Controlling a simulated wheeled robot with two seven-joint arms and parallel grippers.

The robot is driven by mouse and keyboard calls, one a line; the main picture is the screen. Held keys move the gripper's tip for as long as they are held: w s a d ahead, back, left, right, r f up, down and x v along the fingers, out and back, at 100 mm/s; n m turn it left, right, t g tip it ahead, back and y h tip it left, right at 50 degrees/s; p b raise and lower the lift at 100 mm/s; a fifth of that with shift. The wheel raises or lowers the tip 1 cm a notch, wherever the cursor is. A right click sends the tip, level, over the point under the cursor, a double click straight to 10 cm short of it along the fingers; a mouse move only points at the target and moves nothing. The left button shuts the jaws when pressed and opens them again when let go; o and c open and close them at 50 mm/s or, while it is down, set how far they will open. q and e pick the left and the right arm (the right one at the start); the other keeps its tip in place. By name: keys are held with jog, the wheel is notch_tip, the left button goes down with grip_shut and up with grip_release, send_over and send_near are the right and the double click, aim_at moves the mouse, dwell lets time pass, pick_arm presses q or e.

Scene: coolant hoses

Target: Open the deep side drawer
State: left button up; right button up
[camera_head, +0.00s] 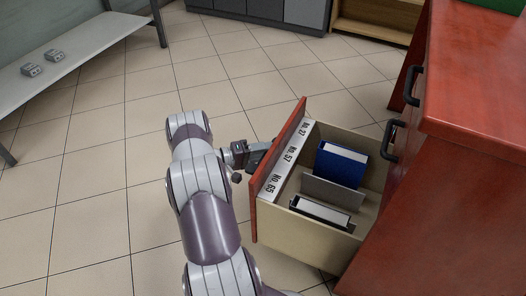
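The deep side drawer (316,238) stands well out from the red desk (470,90), its inside open to view. Its red front panel (277,165) faces left. Inside are a blue binder (340,165), a grey divider (333,191) and a white-and-black binder (320,212). White labels with numbers run along the inner side of the front. My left gripper (258,156) is at the outer face of the drawer front, at about mid-length. Its fingertips and the drawer's handle are hard to make out there, so its grip is unclear. My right gripper is not in view.
Two more dark handles (390,139) show on the desk's side beyond the open drawer. A grey shelf table (90,45) with two small grey parts (31,70) stands at the upper left. Cabinets (265,10) line the back. The tiled floor left of the drawer is clear.

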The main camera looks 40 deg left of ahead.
pick_arm(q)
jog(key=p+v, duration=0.5)
jog(key=v, duration=0.7)
jog(key=shift+s+a, duration=0.25)
